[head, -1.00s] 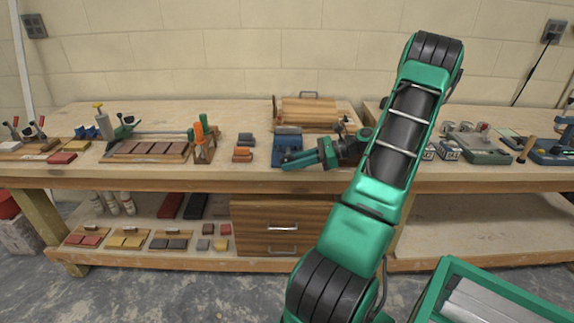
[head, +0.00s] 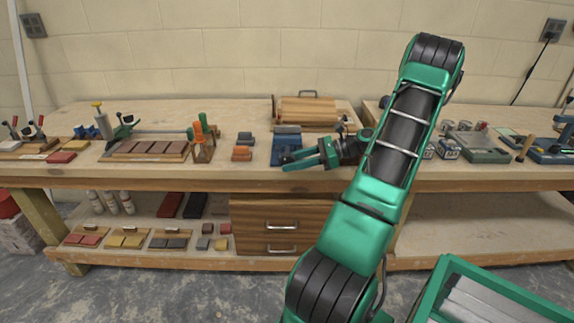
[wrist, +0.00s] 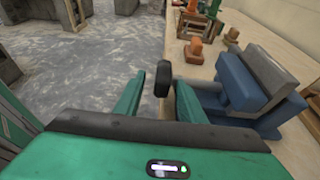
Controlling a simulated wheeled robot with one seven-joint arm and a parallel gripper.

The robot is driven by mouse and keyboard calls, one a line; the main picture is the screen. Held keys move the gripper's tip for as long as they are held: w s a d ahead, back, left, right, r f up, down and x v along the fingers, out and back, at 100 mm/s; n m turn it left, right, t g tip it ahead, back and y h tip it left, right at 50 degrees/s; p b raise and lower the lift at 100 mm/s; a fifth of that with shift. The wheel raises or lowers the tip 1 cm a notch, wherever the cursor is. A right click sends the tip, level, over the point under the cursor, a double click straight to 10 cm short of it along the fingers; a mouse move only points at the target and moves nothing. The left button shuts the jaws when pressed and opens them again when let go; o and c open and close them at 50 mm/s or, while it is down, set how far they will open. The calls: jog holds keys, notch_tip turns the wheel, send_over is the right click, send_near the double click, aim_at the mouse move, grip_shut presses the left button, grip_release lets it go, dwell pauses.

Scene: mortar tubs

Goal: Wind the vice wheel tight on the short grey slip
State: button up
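The blue vice (head: 287,131) stands near the front edge of the bench. In the wrist view the vice (wrist: 240,88) is at the right, with a grey block (wrist: 272,70) seated against its blue jaw, looking like the short grey slip. The dark vice wheel (wrist: 163,79) shows edge-on between the fingertips of my gripper (wrist: 158,88). The green fingers are apart, with a gap visible on each side of the wheel. In the head view my gripper (head: 289,162) is in front of the vice and hides part of it.
Orange and grey blocks (head: 242,153) lie left of the vice, beside a wooden rack with orange-handled tools (head: 203,140). A wooden board with a handle (head: 308,110) is behind the vice. Drawers (head: 281,225) sit below the bench top.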

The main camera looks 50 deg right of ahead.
jog(key=v, duration=1)
jog(key=shift+s+d+f, duration=0.1)
jog(key=shift+s, duration=0.1)
